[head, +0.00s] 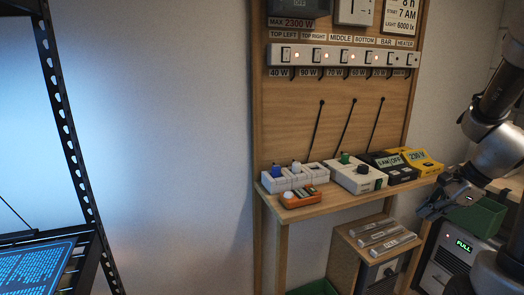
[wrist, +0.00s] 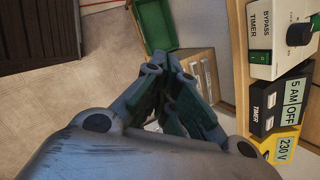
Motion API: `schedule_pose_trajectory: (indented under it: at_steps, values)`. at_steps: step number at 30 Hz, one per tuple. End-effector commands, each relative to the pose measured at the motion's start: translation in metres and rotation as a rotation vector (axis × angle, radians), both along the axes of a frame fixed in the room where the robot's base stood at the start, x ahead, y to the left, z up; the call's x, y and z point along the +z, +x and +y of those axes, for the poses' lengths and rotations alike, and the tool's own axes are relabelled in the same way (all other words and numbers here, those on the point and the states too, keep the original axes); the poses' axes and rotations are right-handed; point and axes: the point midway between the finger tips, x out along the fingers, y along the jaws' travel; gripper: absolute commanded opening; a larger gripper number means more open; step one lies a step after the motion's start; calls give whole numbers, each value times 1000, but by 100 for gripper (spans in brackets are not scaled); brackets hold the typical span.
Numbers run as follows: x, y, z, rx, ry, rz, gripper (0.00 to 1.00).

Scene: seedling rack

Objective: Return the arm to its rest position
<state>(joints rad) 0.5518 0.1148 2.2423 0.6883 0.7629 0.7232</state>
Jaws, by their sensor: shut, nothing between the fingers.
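My gripper (head: 432,209) hangs at the right of the head view, in front of the shelf's right end and apart from it. In the wrist view my gripper (wrist: 158,62) has its fingers together, with nothing between them. My arm comes in from the right edge of the head view, bent, with the gripper pointing left and down.
A wooden shelf (head: 330,203) holds white plug units, an orange meter (head: 304,196), a white timer box (head: 355,176), a black timer (head: 390,168) and a yellow unit (head: 422,162). A switch strip (head: 340,57) is above. A black rack (head: 68,130) stands left.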

Motion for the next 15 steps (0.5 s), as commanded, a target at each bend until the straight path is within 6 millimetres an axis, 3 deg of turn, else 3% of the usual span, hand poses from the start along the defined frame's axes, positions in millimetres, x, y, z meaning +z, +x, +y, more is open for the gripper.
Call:
schedule_pose_trajectory:
  at_steps: [9, 12, 15]
  values:
    - [62, -103, 43, 1069, -421, -76, 0]
    - [83, -130, 52, 1347, -565, -96, 0]
    - [102, -147, 58, 1501, -693, -124, 0]
